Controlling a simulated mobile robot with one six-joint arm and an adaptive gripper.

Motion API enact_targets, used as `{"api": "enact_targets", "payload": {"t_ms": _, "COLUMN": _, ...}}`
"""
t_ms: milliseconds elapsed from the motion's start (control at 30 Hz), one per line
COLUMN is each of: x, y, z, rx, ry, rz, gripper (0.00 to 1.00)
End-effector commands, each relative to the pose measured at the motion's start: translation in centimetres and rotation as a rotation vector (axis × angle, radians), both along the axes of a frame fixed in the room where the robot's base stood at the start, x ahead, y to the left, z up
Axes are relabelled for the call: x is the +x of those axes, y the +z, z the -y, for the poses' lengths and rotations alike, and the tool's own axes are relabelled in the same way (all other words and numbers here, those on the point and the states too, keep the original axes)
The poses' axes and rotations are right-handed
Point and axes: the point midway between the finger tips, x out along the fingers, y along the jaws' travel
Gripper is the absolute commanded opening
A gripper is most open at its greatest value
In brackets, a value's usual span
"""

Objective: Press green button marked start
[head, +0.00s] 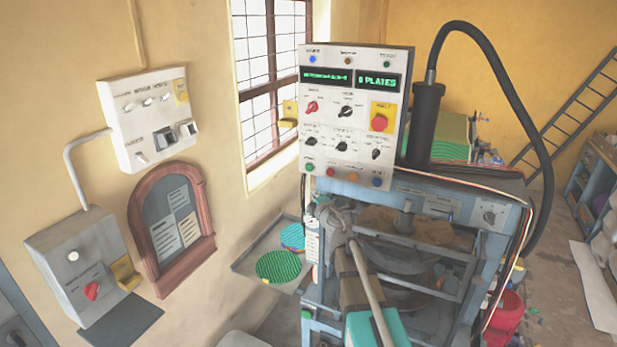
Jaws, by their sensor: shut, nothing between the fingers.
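The white control panel (355,120) stands upright on top of the press. A small green button (310,167) is at the left end of its bottom row; its label is too small to read. A red button (330,172), an orange button (352,177) and a blue button (377,182) follow to its right. My gripper (325,212) is shut and empty, just below the panel and a little right of the green button in the picture. It appears apart from the button. Its fingertips are small and hard to make out against the press.
The blue-grey press frame (500,225) stands behind and right of my arm. A thick black hose (545,150) arches over it. A tray (262,262) with green plates juts out left. Wall boxes (150,120) hang further left. A red bucket (505,312) stands right.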

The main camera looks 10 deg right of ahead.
Motion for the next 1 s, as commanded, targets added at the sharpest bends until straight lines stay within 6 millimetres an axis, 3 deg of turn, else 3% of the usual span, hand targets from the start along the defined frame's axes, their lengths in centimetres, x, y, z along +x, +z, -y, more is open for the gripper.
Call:
{"api": "enact_targets", "payload": {"t_ms": 367, "x": 2.1, "y": 0.0, "z": -0.4, "rx": 0.001, "ry": 0.0, "rz": 0.0, "gripper": 0.0}}
{"api": "enact_targets", "payload": {"t_ms": 933, "x": 10.4, "y": 0.0, "z": -1.7, "rx": 0.001, "ry": 0.0, "rz": 0.0, "gripper": 0.0}}
{"api": "enact_targets", "payload": {"t_ms": 1000, "x": 11.1, "y": 0.0, "z": -1.0, "rx": 0.001, "ry": -0.001, "rz": 0.0, "gripper": 0.0}}
